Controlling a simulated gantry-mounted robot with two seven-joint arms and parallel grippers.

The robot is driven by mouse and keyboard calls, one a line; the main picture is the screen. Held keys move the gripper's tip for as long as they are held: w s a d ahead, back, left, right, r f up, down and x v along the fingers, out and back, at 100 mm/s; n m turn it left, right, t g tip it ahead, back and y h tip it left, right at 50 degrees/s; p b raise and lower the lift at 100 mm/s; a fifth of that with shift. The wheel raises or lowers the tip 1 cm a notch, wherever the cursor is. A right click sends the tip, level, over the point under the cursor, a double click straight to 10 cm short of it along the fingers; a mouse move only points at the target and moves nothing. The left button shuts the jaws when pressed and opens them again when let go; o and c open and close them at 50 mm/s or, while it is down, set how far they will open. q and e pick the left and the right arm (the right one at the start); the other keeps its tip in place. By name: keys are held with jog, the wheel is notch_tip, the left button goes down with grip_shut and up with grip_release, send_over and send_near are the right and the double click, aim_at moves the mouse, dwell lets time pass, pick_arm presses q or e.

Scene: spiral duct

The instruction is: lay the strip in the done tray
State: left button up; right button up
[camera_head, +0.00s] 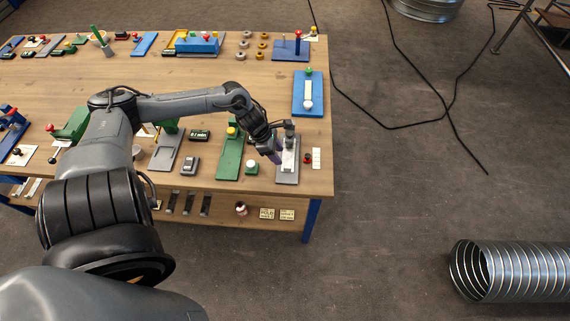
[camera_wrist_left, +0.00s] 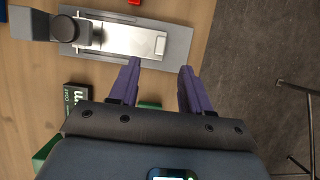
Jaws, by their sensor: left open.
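A pale metal strip (camera_head: 288,159) lies on a grey plate (camera_head: 287,179) near the table's front right corner. In the left wrist view, the strip (camera_wrist_left: 130,40) lies flat on the plate (camera_wrist_left: 178,50), with a dark round knob (camera_wrist_left: 66,28) on a grey post at its left end. My left gripper (camera_head: 276,156) is at the plate's left side. Its purple fingers (camera_wrist_left: 160,67) are apart and empty, with their tips near the plate's edge. I cannot tell which thing is the done tray. My right gripper is not in view.
A white card (camera_head: 316,158) and a red knob (camera_head: 307,158) are right of the plate. A green fixture (camera_head: 230,155) stands to its left, near a small dark sign (camera_wrist_left: 75,103). A blue fixture (camera_head: 298,106) is farther back. Bare wood lies mid-table.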

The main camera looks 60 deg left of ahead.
aim_at(287, 167)
pick_arm(q)
jog(key=x, duration=0.8)
jog(key=shift+f, duration=0.25)
grip_shut()
jog(key=c, duration=0.7)
grip_release()
grip_shut()
jog(key=shift+d, duration=0.1)
jog(key=shift+s+d, duration=0.1)
